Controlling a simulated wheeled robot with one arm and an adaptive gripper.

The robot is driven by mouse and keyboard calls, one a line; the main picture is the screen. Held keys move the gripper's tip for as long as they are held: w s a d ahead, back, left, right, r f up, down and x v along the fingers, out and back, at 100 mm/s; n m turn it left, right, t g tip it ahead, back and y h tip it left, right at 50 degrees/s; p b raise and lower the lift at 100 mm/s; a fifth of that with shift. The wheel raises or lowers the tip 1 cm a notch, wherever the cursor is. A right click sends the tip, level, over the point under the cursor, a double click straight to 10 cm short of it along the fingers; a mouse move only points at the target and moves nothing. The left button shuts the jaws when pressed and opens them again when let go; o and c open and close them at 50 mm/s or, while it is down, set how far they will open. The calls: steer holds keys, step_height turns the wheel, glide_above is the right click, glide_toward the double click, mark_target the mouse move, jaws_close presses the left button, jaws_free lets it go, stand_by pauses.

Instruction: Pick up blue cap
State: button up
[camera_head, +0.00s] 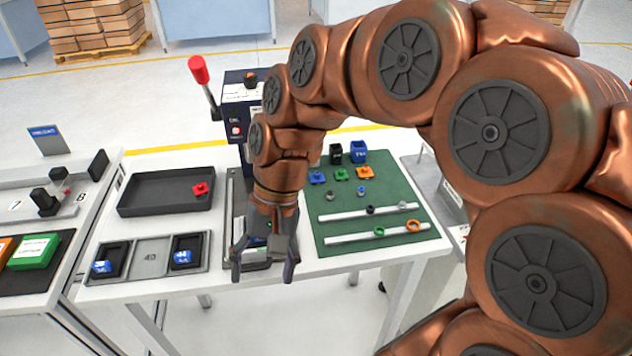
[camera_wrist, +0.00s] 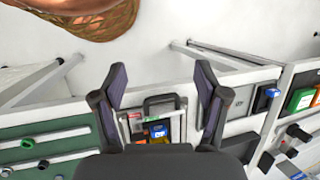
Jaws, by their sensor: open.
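My gripper (camera_head: 263,268) is open and empty, pointing down over the front of the press station at the table's middle. In the wrist view its two fingers (camera_wrist: 160,80) are spread, with a blue piece (camera_wrist: 158,131) seen low between them, in the station. Several other blue pieces show: a square one (camera_head: 317,178) on the green mat, a block (camera_head: 358,152) at the mat's back edge, and two lettered pieces, one in the left black tray (camera_head: 102,267) and one in the right (camera_head: 181,257). I cannot tell which is the cap.
The press (camera_head: 240,105) with its red-knobbed lever stands behind my gripper. A black tray (camera_head: 150,205) with a red piece (camera_head: 200,189) lies left. The green mat (camera_head: 335,255) holds white rods, rings, and green and orange squares. A second table adjoins on the left.

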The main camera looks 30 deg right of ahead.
steer(key=w+d+m+t+y+b, duration=0.1)
steer(key=w+d+m+y+b, duration=0.25)
steer(key=w, duration=0.75)
steer(key=m+t+y+b, duration=0.3)
steer(key=m+t, duration=0.6)
steer(key=m, duration=0.9)
glide_toward(319, 174)
steer(key=shift+w+a+f, duration=0.45)
steer(key=shift+a+f, duration=0.15)
steer(key=shift+f, duration=0.05)
steer(key=shift+r+p+x, duration=0.15)
steer(key=shift+p+x, duration=0.05)
steer(key=shift+x, duration=1.7)
steer(key=shift+r+p+x, duration=0.15)
steer(key=shift+x, duration=1.8)
steer(key=c, duration=0.9)
